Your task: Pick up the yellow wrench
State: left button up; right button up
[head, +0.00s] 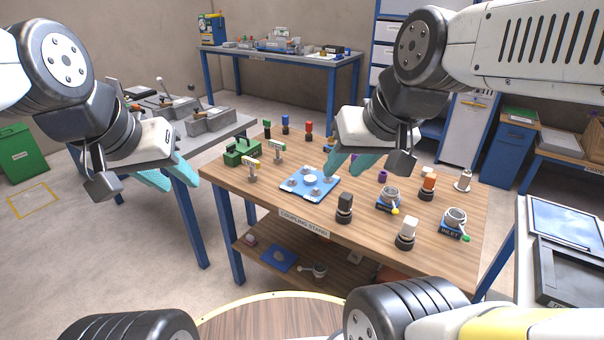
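No thing in the head view is clearly a yellow wrench. Two small T-shaped tools stand on the wooden table (318,222), left of its middle. The nearer T-shaped tool (252,169) has a pale bar that looks yellowish at one end; the farther T-shaped tool (277,151) has a green end. My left gripper (173,177) is open and empty, with teal fingers, left of the table and apart from these tools. My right gripper (350,164) appears open and empty above the middle of the table, right of both tools.
A blue plate (292,191) with round white parts lies mid-table. A green box (238,155) stands behind the nearer tool. Several coloured cylinders and cups, including a cup with a yellow ball (389,200), stand at the right. A grey bench (230,130) is at the left.

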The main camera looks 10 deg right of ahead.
aim_at(252, 162)
jog(key=i+j+z, duration=0.7)
jog(key=i+j, duration=0.05)
jog(key=j, duration=0.05)
